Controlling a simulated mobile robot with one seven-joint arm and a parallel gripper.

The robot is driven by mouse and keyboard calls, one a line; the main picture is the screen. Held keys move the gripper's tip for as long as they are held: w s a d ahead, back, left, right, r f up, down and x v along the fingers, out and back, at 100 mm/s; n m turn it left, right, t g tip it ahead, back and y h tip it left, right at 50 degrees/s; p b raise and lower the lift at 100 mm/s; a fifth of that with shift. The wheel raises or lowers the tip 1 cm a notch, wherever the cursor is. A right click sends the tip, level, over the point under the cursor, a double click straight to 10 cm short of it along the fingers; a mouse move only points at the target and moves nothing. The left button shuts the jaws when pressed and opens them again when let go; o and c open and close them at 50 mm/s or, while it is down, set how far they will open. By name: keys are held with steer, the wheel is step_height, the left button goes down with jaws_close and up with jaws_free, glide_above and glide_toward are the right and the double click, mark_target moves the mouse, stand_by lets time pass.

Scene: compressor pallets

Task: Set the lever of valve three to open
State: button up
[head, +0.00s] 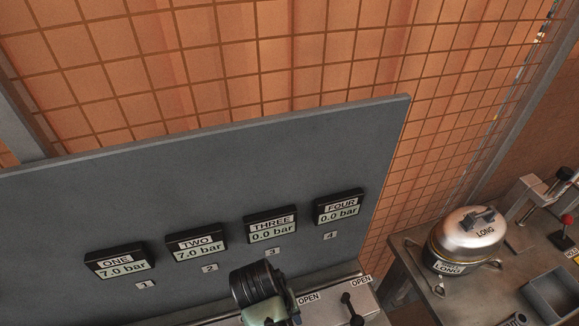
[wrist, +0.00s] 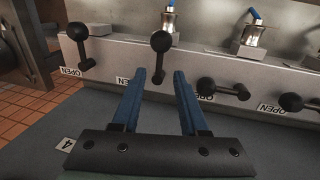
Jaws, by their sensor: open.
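The valve three lever (wrist: 160,43), black with a round knob, stands upright on the grey valve rail in the wrist view. It is hidden behind my arm in the head view. My gripper (wrist: 160,75) is open, with a blue finger on each side of the lever's lower stem in the picture; contact cannot be told. An OPEN label (wrist: 123,80) sits left of this lever in the wrist view. It also shows in the head view (head: 308,299). The THREE display (head: 271,225) reads 0.0 bar.
The valve four lever (wrist: 78,33) stands upright at left in the wrist view. The levers of valve two (wrist: 222,90) and valve one (wrist: 300,102) lie sideways. Displays ONE (head: 116,261) and TWO (head: 196,244) read 7.0 bar; FOUR (head: 339,207) reads 0.0 bar.

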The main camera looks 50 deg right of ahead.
steer(key=shift+s+d+f, duration=0.15)
steer(key=shift+d+f, duration=0.05)
steer(key=shift+f, duration=0.95)
steer(key=shift+s+d+f, duration=0.1)
steer(key=shift+d+f, duration=0.1)
steer(key=shift+f, duration=0.95)
jaws_close()
